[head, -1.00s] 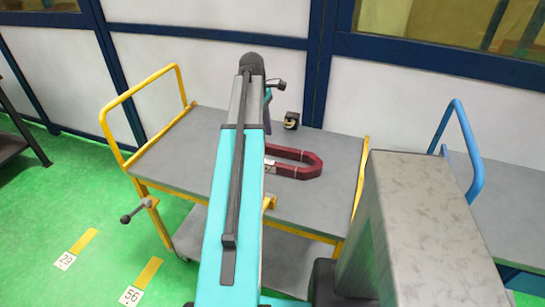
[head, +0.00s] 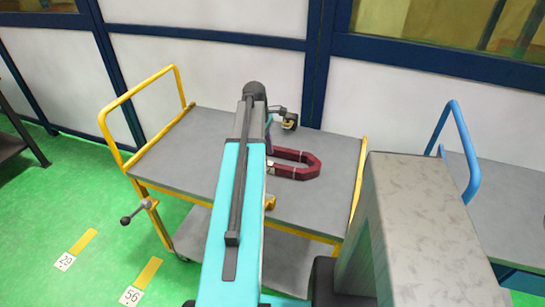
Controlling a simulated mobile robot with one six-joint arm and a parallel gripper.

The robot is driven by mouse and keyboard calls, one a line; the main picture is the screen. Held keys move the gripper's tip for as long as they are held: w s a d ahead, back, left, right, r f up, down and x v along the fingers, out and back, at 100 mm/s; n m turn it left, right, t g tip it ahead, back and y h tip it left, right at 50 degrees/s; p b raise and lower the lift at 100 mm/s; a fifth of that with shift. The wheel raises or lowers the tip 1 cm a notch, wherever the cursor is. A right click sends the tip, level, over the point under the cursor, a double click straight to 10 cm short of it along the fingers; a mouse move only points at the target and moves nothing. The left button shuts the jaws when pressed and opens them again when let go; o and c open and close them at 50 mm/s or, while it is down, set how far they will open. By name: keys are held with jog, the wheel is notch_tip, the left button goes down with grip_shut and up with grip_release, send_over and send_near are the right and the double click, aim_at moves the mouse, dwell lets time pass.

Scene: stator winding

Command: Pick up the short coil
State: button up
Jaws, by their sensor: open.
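A dark red coil (head: 296,174) lies flat on the grey top of the yellow-framed cart (head: 330,205). Its pointed right end and two long sides show in the head view, with pale marks on it. My turquoise arm hides its left end. I cannot tell from this view whether a second coil lies behind the arm. My arm reaches over the cart, and its far end stands just left of and beyond the coil. My gripper's fingers are hidden behind my arm.
A small black and yellow item (head: 290,121) is at the cart's back edge. Yellow handle rails (head: 112,140) rise at the cart's left. A blue-handled cart (head: 500,195) stands to the right. A wall with blue frames is close behind. The cart top is clear on the left.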

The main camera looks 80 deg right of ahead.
jog(key=shift+f, duration=0.1)
dwell(0.3)
jog(key=shift+s+a+f+p, duration=0.15)
jog(key=shift+f+p, duration=0.1)
jog(key=shift+f, duration=0.6)
jog(key=shift+s+d+f+p, duration=0.1)
jog(key=shift+f+p, duration=0.2)
jog(key=shift+f, duration=0.5)
jog(key=shift+s+a+f+p, duration=0.15)
jog(key=shift+f+p, duration=0.1)
jog(key=shift+f, duration=0.6)
jog(key=shift+d, duration=0.1)
grip_shut()
